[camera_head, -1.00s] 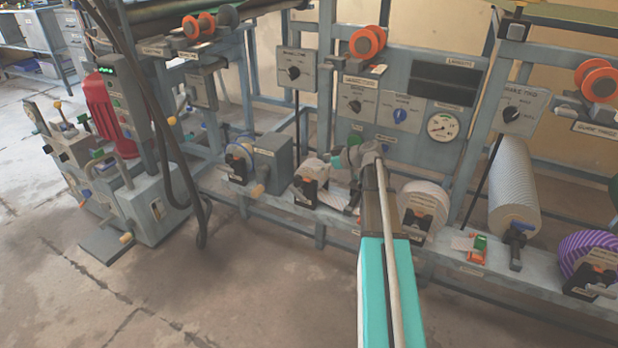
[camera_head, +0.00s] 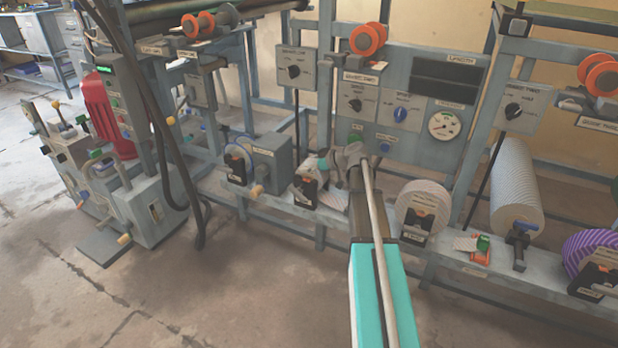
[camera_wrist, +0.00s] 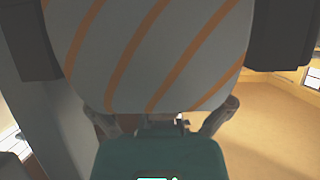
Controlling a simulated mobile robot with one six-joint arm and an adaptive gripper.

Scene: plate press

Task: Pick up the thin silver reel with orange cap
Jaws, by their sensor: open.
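My gripper (camera_head: 325,162) is at the left end of my arm, over the top of a pale reel (camera_head: 303,180) on a black stand in the head view, hiding much of it. In the wrist view a silver-white reel with orange diagonal stripes (camera_wrist: 155,55) fills the upper middle, very close. The dark fingers of my gripper (camera_wrist: 160,42) are spread apart on either side of it. I cannot tell whether they touch it. A silver reel (camera_head: 424,197) with a small orange part on its black stand is right of my arm. No orange cap shows in the wrist view.
A long silver roll (camera_head: 515,185) and a purple striped reel (camera_head: 592,252) stand farther right on the rail. A grey box (camera_head: 272,160) is left of my gripper. Control boxes and a panel (camera_head: 468,66) are behind. A green and orange block (camera_head: 481,248) lies on the rail.

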